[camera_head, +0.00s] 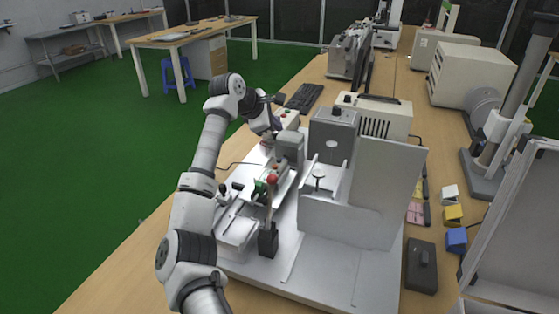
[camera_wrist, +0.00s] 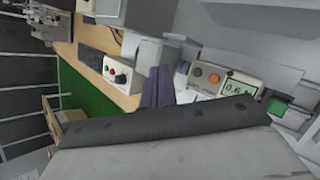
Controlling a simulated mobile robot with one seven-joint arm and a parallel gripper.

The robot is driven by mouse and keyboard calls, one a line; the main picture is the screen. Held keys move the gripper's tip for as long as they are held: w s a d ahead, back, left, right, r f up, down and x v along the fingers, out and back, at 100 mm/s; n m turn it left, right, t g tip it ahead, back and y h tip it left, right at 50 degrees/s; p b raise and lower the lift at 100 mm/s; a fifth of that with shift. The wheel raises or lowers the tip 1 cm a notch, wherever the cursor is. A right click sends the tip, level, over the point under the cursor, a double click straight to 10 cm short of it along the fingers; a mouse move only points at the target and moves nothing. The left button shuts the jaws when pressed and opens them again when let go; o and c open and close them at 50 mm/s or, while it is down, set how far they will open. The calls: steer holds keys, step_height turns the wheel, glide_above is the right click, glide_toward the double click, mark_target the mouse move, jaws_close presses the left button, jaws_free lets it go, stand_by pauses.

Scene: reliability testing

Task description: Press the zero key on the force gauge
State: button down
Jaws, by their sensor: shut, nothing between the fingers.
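The force gauge (camera_wrist: 240,87) shows in the wrist view as a pale unit with a lit display reading about 0.6. An orange round button (camera_wrist: 214,78) and a grey round button (camera_wrist: 196,71) sit beside the display; key labels are too small to read. In the head view the gauge (camera_head: 279,174) lies on the test stand, partly hidden. My gripper (camera_wrist: 158,86) is shut and empty, its dark fingers left of the grey button in the wrist view. In the head view my gripper (camera_head: 268,142) is near the gauge's far end; its tips are hard to make out. Contact cannot be told.
A control box (camera_wrist: 121,73) with red, green and black knobs stands left of my fingers. A green block (camera_wrist: 277,106) is beside the display.

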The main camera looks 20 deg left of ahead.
mark_target(276, 163)
steer(key=shift+f+b, duration=2.5)
steer(key=shift+f, duration=1.85)
steer(key=shift+f, duration=0.1)
steer(key=shift+f, duration=0.3)
steer(key=shift+f+b, duration=0.35)
steer(key=shift+b, duration=0.15)
steer(key=shift+r+p, duration=0.45)
steer(key=shift+r, duration=0.3)
steer(key=shift+r+p, duration=1.45)
steer(key=shift+r, duration=1.1)
